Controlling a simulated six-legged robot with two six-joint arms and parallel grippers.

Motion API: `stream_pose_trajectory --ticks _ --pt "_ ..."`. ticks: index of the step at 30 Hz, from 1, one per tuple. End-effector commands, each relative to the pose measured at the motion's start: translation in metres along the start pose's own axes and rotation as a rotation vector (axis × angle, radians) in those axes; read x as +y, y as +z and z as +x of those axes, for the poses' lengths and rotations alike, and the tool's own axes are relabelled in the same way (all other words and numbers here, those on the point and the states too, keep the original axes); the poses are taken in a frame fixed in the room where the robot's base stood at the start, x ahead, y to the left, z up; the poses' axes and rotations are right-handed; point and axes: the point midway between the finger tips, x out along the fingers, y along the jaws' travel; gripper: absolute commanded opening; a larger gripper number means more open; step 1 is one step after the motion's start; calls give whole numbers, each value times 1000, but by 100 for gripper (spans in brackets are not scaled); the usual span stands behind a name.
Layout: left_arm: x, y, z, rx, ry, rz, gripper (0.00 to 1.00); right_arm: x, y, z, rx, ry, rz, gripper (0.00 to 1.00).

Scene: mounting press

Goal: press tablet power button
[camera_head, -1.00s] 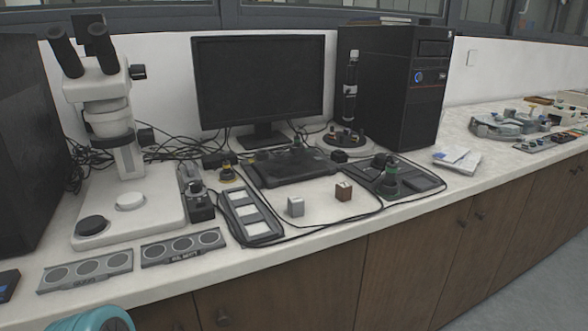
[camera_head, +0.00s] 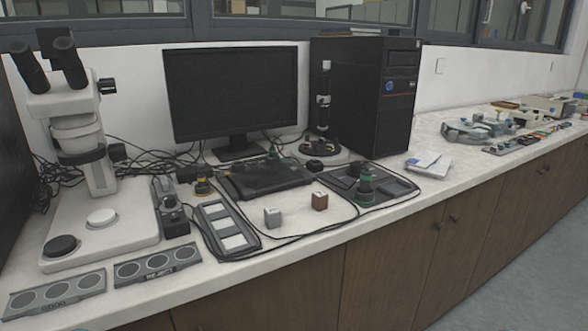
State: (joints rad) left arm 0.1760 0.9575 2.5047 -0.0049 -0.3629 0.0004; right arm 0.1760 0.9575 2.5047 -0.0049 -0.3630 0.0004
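A flat dark tablet-like device (camera_head: 266,180) lies on the white counter in front of the monitor. Its power button is too small to make out. A tray with pale square pads (camera_head: 228,232) lies to its front left. A dark tray (camera_head: 398,186) with a green-and-black knob-like piece (camera_head: 365,184) lies to its right. I cannot tell for certain which of these is the tablet. Neither of my grippers is in view.
A monitor (camera_head: 236,92) and a black computer tower (camera_head: 368,100) stand behind. Grey (camera_head: 272,217) and brown (camera_head: 320,201) cubes and loose cables lie nearby.

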Motion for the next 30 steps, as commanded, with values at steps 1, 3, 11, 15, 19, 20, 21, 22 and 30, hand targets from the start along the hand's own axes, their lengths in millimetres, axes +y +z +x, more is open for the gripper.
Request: stream_pose_trajectory --ticks 1,3,11,15,19,20,21,22,30 --pt "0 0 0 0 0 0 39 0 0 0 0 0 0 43" --pt "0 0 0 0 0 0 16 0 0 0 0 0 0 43" --pt "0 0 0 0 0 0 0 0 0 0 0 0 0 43" --pt "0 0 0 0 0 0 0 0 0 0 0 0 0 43" --pt "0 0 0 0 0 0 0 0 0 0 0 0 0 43" --pt "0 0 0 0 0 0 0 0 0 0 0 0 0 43" --pt "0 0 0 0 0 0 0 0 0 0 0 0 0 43" --pt "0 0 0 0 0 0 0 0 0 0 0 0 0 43" --pt "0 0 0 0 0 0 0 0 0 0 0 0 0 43"
